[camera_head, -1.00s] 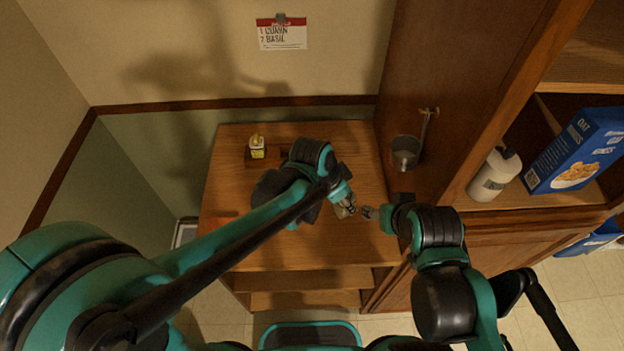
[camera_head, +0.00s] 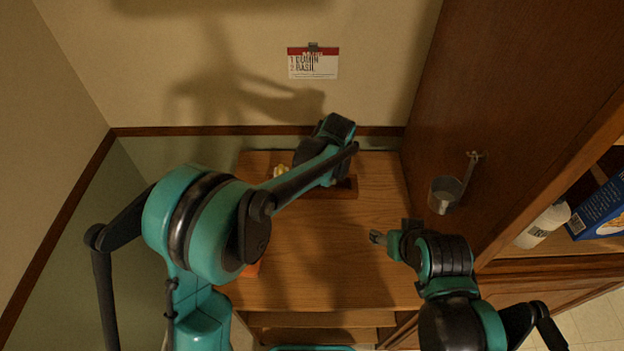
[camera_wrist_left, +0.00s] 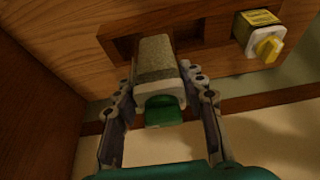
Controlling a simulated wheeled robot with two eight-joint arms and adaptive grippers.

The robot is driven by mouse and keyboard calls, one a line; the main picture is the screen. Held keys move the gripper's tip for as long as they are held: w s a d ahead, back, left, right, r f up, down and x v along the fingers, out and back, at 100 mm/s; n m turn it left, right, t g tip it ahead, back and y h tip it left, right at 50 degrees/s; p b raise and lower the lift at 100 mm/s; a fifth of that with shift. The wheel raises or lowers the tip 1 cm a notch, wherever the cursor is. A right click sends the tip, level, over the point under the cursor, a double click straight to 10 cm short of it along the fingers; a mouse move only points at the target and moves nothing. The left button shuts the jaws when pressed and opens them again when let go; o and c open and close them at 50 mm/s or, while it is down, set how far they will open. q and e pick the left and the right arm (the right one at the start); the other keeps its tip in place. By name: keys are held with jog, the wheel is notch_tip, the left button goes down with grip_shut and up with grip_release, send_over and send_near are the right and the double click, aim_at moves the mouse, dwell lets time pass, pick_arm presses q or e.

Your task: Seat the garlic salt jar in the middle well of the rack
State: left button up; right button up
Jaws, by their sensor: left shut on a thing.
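The garlic salt jar, grey-green and speckled with a green lid (camera_wrist_left: 157,68), is between the fingers of my left gripper (camera_wrist_left: 158,80) in the left wrist view. The gripper is shut on it near the lid. The jar's far end overlaps the middle of the wooden rack (camera_wrist_left: 215,65); I cannot tell how deep it sits in the well. In the head view my left arm hides the jar and much of the rack (camera_head: 345,189). My right gripper (camera_head: 378,237) hangs over the counter, away from the rack; its jaws are too small to read.
A yellow-capped jar (camera_wrist_left: 262,38) stands in one end well of the rack. The other end well looks empty. A metal cup (camera_head: 444,194) hangs on the cabinet side at right. A card (camera_head: 313,64) is on the wall. The counter (camera_head: 310,265) front is mostly clear.

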pick_arm(q)
jog(key=shift+w+a+f+b, duration=0.25)
jog(key=shift+w+a+f, duration=0.2)
jog(key=shift+a+f, duration=0.65)
jog(key=shift+w+a+f+b, duration=0.2)
jog(key=shift+w+a+f, duration=0.4)
jog(key=shift+f, duration=0.85)
jog(key=shift+w+a+f+b, duration=0.25)
jog(key=shift+w+a+f, duration=0.1)
jog(key=shift+a+f, duration=0.8)
jog(key=shift+d+f, duration=0.15)
jog(key=shift+f, duration=0.2)
jog(key=o, duration=1.2)
jog(key=shift+o, duration=0.2)
jog(key=shift+r, duration=0.1)
